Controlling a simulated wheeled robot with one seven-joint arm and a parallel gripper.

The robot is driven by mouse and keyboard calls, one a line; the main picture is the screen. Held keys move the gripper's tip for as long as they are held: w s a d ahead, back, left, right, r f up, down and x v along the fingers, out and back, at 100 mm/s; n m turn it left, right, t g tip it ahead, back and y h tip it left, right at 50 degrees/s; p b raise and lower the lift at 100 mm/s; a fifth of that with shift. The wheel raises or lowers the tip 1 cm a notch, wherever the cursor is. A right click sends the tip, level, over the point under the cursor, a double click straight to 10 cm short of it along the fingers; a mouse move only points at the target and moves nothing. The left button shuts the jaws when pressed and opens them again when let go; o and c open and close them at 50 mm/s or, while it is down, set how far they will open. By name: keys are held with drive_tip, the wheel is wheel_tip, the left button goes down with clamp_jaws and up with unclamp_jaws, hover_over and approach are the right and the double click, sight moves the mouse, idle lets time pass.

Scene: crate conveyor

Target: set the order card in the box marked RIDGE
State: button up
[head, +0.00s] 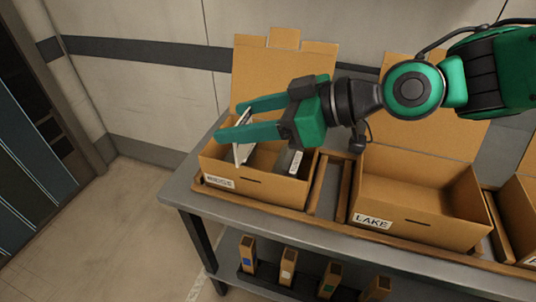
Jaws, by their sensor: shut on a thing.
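The order card (243,151) is a thin white piece held between the green fingers of my gripper (234,121) in the head view. My gripper reaches in from the right over the open cardboard box at the left (262,193). That box's front label (220,182) appears to read RIDGE, though the print is small. The card stands steeply tilted, with its lower part within the box opening. I cannot tell whether it touches the box floor. A dark item with a white label (293,162) is in the right part of the same box.
The open LAKE box (425,235) stands to the right on the same grey bench (184,189), with another box partly visible at the right edge. Wooden rails (345,190) run between the boxes. Several small upright holders (288,266) stand on the lower shelf. The floor at left is clear.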

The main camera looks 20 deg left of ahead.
drive_tip(key=w+f, duration=1.1)
drive_tip(key=shift+w, duration=0.3)
drive_tip(key=shift+f, duration=0.6)
drive_tip(key=o, duration=1)
drive_tip(key=w+r+v, duration=0.1)
drive_tip(key=v, duration=1.1)
drive_tip(key=shift+s, duration=0.5)
drive_tip(key=shift+d+r, duration=0.1)
